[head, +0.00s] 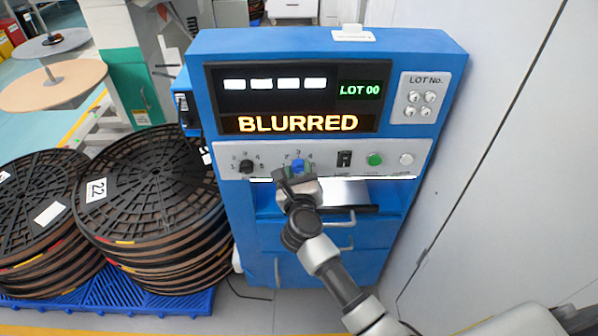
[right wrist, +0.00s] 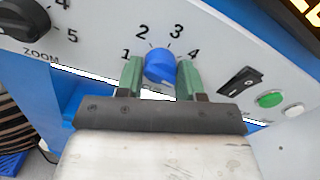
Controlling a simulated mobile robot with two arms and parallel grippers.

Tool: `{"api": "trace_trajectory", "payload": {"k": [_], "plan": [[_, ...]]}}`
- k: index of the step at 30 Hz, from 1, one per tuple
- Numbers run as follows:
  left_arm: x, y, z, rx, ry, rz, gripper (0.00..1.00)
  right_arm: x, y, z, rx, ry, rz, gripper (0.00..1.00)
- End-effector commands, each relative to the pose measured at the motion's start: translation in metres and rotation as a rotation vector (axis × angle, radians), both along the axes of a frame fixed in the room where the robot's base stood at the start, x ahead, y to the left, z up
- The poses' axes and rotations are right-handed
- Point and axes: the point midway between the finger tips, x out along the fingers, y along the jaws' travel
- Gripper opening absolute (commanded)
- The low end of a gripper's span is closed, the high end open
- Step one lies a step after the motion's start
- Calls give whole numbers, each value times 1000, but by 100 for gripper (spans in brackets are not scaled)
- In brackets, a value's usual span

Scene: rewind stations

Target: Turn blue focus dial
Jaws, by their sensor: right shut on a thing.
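The blue focus dial (head: 298,166) sits on the grey control panel (head: 325,147) of a blue machine. In the right wrist view the blue dial (right wrist: 160,66) shows numbers 1 to 4 around it. My right gripper (head: 297,172) is at the dial, its green fingers (right wrist: 158,80) on either side, shut on it. The fingers hide part of the dial in the head view. The display (head: 297,123) above reads BLURRED, with LOT 00 in green. My left gripper is not in view.
A black zoom dial (head: 246,166) is left of the blue dial. A black switch (head: 344,159), a green button (head: 375,159) and a white button (head: 406,160) are to the right. Stacked black reels (head: 150,190) stand left of the machine; a pale wall (head: 490,130) is at right.

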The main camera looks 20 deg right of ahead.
Motion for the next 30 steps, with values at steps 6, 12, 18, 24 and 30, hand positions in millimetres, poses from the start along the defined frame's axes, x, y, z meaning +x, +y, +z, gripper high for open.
{"api": "trace_trajectory", "payload": {"k": [6, 12, 18, 24, 30], "plan": [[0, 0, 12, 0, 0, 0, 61, 0, 0, 3, -66, 21, 0, 14], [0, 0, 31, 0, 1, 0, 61, 0, 0, 5, -197, 60, 0, 14], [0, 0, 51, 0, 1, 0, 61, -1, 0, 4, -370, 111, 1, 14], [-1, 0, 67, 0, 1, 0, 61, -1, 0, 3, -538, 159, 2, 14], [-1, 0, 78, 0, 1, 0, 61, -1, 1, 2, -675, 197, 4, 14]]}}
